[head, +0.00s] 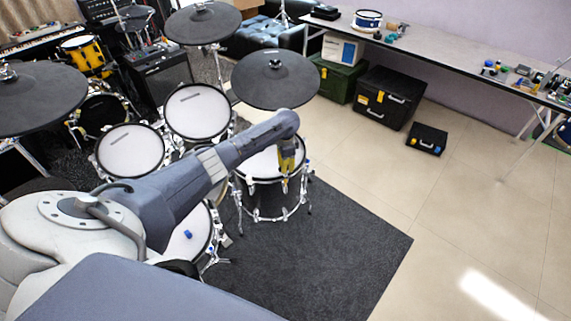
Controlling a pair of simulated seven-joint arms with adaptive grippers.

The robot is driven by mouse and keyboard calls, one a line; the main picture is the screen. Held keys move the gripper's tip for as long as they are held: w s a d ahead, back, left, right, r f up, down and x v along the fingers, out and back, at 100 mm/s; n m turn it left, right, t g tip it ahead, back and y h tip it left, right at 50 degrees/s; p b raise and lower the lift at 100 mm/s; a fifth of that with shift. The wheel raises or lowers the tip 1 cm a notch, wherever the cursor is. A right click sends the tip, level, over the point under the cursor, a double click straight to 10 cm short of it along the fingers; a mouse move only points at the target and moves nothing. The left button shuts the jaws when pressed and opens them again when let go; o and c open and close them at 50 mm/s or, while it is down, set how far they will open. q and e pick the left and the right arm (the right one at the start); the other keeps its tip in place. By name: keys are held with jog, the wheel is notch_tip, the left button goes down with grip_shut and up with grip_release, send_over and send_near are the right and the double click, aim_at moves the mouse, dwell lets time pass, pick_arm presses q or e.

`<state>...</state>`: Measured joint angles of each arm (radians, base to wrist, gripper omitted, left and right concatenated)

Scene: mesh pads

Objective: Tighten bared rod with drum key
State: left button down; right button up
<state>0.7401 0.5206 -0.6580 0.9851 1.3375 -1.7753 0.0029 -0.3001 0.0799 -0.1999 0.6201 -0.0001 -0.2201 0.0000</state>
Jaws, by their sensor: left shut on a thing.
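I cannot tell which rod is bared, or whether the key touches one. My left forearm covers part of the drum's left side. My right gripper is not in view.
Other mesh drums (198,111) and black cymbal pads (275,79) crowd the left and back. A small blue object (188,234) lies on the near drum. Dark carpet (330,240) is clear at right. Cases (390,97) stand below a long table (450,62).

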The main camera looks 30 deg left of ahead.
pick_arm(q)
jog(key=shift+f, duration=0.95)
jog(key=c, duration=2)
grip_release()
jog(key=shift+f, duration=0.1)
jog(key=shift+c, duration=0.2)
grip_shut()
